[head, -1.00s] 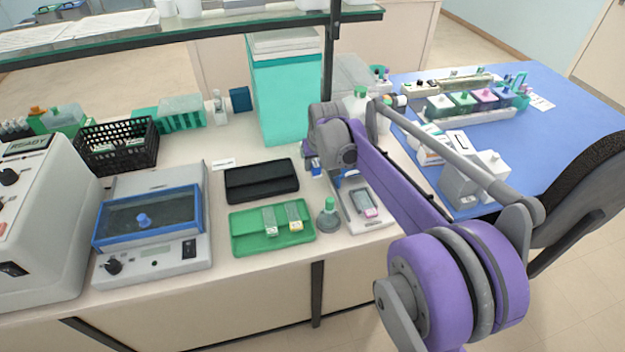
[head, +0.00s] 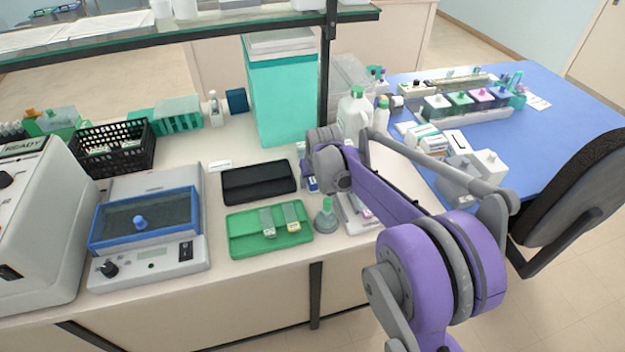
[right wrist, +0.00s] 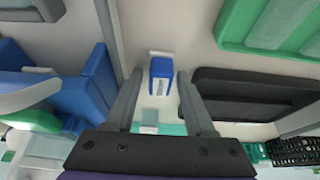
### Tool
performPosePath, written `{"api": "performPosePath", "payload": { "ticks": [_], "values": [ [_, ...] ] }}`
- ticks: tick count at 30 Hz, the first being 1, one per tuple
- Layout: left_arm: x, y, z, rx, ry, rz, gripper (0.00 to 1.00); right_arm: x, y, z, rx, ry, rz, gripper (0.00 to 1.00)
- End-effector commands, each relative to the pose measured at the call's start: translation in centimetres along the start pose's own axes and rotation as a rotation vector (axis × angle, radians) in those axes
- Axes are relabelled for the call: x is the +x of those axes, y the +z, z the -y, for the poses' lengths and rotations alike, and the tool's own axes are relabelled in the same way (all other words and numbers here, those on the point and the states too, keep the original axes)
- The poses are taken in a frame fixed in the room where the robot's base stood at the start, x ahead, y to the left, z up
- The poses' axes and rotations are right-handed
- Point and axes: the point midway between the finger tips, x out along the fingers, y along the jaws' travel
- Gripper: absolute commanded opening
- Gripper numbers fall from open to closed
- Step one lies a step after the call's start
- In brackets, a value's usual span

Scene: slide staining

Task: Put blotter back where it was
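In the head view my right arm hides the fingers. My left gripper is not in view.
A black case (head: 258,182) and a green tray (head: 240,238) with slide holders lie left of the block. A green-topped bottle (head: 326,218) stands in front. White bottles (head: 354,112) stand behind my arm.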

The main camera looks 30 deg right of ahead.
Motion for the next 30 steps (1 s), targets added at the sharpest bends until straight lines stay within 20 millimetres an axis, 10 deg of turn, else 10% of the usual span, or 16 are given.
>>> {"api": "performPosePath", "payload": {
  "ticks": [14,30],
  "values": [
    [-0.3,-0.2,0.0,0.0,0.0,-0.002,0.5,-1.1,-0.2,0.0,0.0,0.0,-0.001,0.66],
    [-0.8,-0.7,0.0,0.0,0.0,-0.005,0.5,-11.2,-0.2,0.0,0.0,0.0,0.0,0.66]
  ]
}}
